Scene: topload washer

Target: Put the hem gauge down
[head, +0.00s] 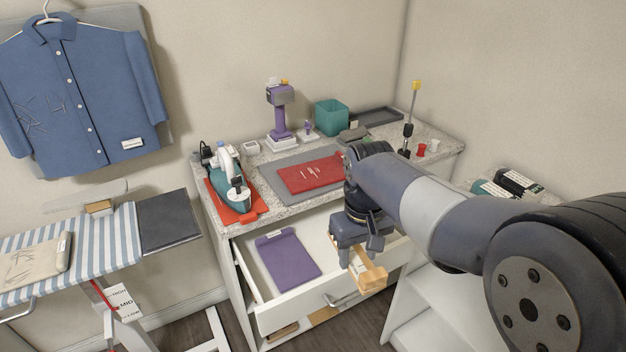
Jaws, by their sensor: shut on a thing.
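My gripper (360,252) points down over the right part of the open drawer (293,311). It is shut on a tan, wood-coloured piece (372,279), which I take to be the hem gauge. The piece sticks out below the jaws, near the drawer's front edge and handle, and seems held above the drawer. My jaws hide part of it. A purple folded cloth or board (287,259) lies in the left part of the drawer.
The speckled counter (272,213) holds an iron (231,174) on a red mat, a red cloth (312,173) on a grey mat, a purple stand (281,112) and a teal box (332,117). A striped ironing board (102,243) stands at left. My arm hides the counter's right front.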

